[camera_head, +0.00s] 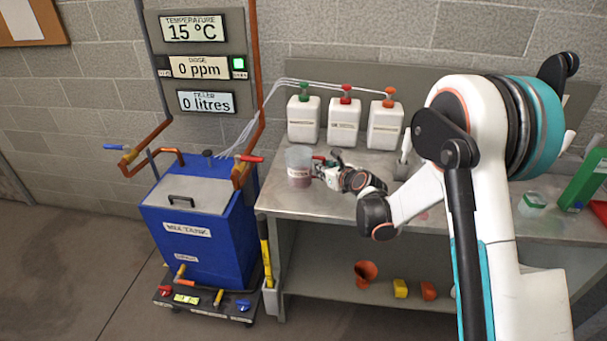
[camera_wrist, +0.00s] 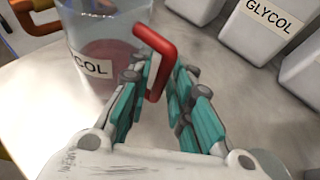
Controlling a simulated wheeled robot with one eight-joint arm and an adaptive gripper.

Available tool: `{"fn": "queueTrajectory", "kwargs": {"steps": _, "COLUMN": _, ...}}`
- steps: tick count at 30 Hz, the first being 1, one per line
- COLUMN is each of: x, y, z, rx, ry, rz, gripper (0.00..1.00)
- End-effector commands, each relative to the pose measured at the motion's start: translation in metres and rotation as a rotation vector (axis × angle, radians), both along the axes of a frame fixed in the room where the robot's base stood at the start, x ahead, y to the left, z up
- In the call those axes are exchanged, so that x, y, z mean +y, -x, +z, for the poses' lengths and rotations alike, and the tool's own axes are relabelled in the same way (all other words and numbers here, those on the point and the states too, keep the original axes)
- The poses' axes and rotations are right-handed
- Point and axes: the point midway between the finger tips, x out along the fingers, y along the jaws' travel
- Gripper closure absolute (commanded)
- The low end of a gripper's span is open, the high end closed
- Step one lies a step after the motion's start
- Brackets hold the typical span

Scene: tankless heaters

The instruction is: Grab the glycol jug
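The glycol jug (camera_head: 299,160) is a clear cup-like jug with pink liquid and a label. It stands upright on the metal bench, left of my gripper (camera_head: 322,168). In the wrist view the jug (camera_wrist: 104,35) is at the upper left, its label partly cut off. Its red handle (camera_wrist: 166,48) reaches between the teal finger pads of my gripper (camera_wrist: 162,78). The left finger is close to the handle, and a gap shows on the right finger's side. The fingers are open around the handle; I cannot tell whether either touches it.
Several white canisters (camera_head: 303,120) stand behind on the bench (camera_head: 345,205). The blue mix tank (camera_head: 190,240) is left of the bench. A yellow-handled tool (camera_head: 265,250) stands at the bench's left edge. An orange cup (camera_head: 366,272) and small blocks lie on the lower shelf.

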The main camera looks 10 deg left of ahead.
Motion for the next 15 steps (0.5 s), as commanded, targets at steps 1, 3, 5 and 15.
{"fn": "queueTrajectory", "kwargs": {"steps": 1, "x": 0.0031, "y": -0.0038, "z": -0.0034, "rx": 0.000, "ry": 0.000, "rz": 0.001, "gripper": 0.80}}
{"fn": "queueTrajectory", "kwargs": {"steps": 3, "x": 0.0045, "y": -0.0063, "z": -0.0036, "rx": 0.000, "ry": 0.000, "rz": 0.000, "gripper": 0.80}}
{"fn": "queueTrajectory", "kwargs": {"steps": 5, "x": 0.0045, "y": -0.0066, "z": -0.0030, "rx": 0.000, "ry": 0.000, "rz": 0.000, "gripper": 0.80}}
{"fn": "queueTrajectory", "kwargs": {"steps": 15, "x": 0.0041, "y": -0.0061, "z": -0.0025, "rx": 0.000, "ry": 0.000, "rz": 0.000, "gripper": 1.00}}
